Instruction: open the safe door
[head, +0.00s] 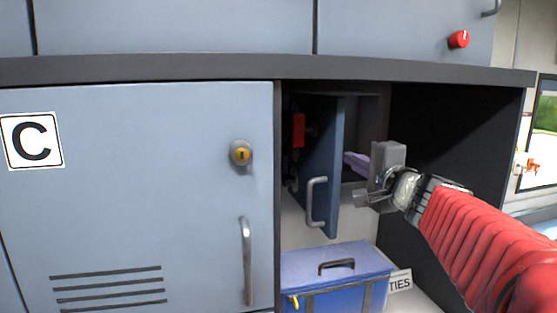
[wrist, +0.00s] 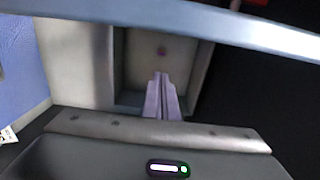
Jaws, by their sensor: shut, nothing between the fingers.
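The safe door (head: 323,150) is a small blue-grey door with a curved metal handle (head: 311,202) on its left-facing side. It stands swung out from the safe, and the dark safe opening shows to its right. My gripper (head: 349,157) is to the right of the door, on its inner side, apart from the handle. Its shut pale-purple fingers point into the opening and hold nothing. In the wrist view the fingers (wrist: 161,76) stand before the open safe interior (wrist: 140,48). The door's edge (wrist: 200,22) crosses the top of that view.
A blue toolbox (head: 333,270) sits below the door, with a label card (head: 400,281) beside it. A red thing (head: 298,130) is left of the door. A closed locker (head: 140,220) marked C fills the left. Dark open space (head: 440,125) lies to the right.

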